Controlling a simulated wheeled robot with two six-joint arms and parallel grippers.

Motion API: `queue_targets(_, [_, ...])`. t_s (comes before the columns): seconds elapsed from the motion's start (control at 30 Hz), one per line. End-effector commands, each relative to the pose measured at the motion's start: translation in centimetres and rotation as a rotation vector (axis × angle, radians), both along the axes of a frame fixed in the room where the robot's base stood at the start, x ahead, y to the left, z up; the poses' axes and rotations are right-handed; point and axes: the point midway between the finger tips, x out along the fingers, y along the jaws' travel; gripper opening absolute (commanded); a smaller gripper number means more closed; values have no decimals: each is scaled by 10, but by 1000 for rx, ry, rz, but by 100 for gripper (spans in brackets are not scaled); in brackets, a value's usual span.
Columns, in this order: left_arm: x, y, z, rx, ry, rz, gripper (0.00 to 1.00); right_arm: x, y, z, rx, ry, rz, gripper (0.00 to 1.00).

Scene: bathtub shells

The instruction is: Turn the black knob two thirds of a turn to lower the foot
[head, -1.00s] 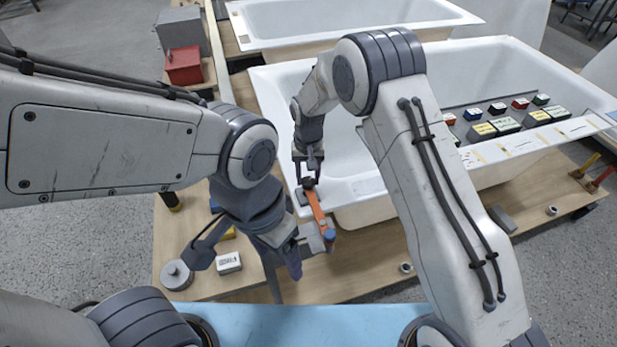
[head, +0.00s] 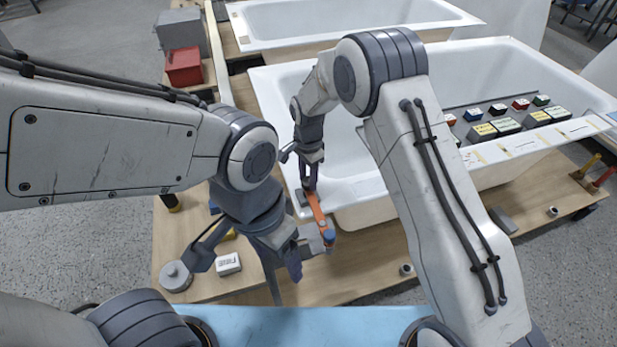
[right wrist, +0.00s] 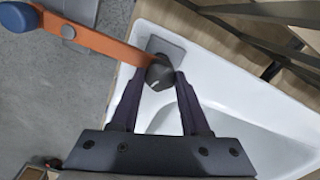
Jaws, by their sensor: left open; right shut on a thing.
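The black knob (right wrist: 160,76) sits at the inner end of an orange bar (right wrist: 100,42) over the tub rim. A round blue foot (right wrist: 18,17) is at the bar's outer end. In the head view, the orange bar (head: 317,211) and blue foot (head: 329,237) extend beyond the tub's near edge. My right gripper (right wrist: 159,79) is shut on the knob, one finger on each side; in the head view the gripper (head: 309,183) largely hides it. My left gripper (head: 247,262) is open and empty, lower left of the bar. The gap under the foot is unclear.
The white bathtub shell (head: 350,190) carries several coloured blocks (head: 500,126) on its right part. A second tub (head: 350,15) stands behind. A grey round weight (head: 175,276) and white box (head: 229,263) lie on the wooden boards near my left gripper.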

Motion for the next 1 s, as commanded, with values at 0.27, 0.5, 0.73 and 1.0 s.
queue_targets(0.27, [0, 0, -1, 0, 0, 0, 73, 3, 1, 2, 4, -8, -255, 0])
queue_targets(0.5, [0, 0, -1, 0, 0, 0, 73, 3, 1, 2, 5, -9, -435, 0])
queue_targets(0.73, [0, 0, -2, 0, 0, 0, 73, 3, 1, 3, 5, -9, -544, 0])
queue_targets(1.0, [0, 0, -2, 0, 0, 0, 73, 3, 1, 3, 5, -8, -597, 0])
